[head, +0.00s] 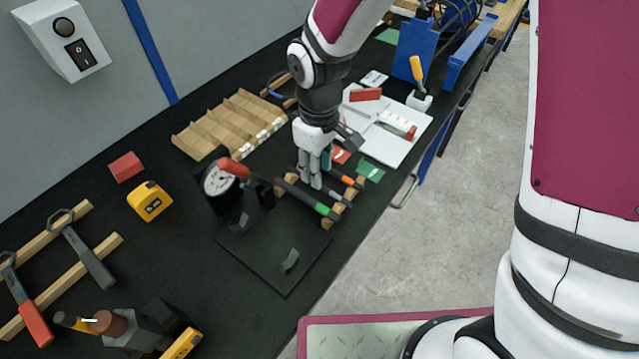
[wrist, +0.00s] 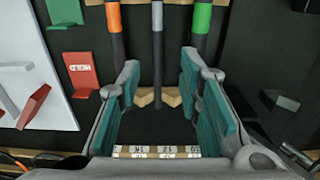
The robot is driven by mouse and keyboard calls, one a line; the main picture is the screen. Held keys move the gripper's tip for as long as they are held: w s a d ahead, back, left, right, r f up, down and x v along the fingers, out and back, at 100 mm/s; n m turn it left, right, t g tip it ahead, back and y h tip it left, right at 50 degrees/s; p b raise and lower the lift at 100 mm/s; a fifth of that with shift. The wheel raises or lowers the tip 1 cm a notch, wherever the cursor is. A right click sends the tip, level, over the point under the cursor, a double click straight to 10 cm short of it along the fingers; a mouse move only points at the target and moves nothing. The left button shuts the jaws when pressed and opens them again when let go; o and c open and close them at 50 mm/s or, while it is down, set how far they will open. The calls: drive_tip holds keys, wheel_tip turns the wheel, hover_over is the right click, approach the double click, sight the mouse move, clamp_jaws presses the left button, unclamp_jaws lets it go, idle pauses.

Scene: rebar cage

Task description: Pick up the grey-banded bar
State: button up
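The grey-banded bar (head: 338,197) lies in the wooden rack (head: 328,219), between the orange-banded bar (head: 348,180) and the green-banded bar (head: 320,208). In the wrist view the grey-banded bar (wrist: 157,20) runs down the middle, with the orange-banded bar (wrist: 114,20) to its left and the green-banded bar (wrist: 201,20) to its right. My gripper (head: 314,180) points down over the rack. In the wrist view its teal-padded fingers (wrist: 160,78) are apart, one on each side of the grey-banded bar's line. Neither finger visibly grips it. My fingers hide part of the bars in the head view.
A dial gauge (head: 219,179) with a red-handled clamp (head: 235,168) stands close left of the rack. A slotted wooden tray (head: 228,124) lies behind left. A white board (head: 385,142) and red and green cards lie behind right. A black plate (head: 270,258) lies in front.

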drive_tip(key=shift+w+f, duration=0.15)
drive_tip(key=shift+f, duration=2.1)
clamp_jaws()
drive_tip(key=shift+r, duration=0.1)
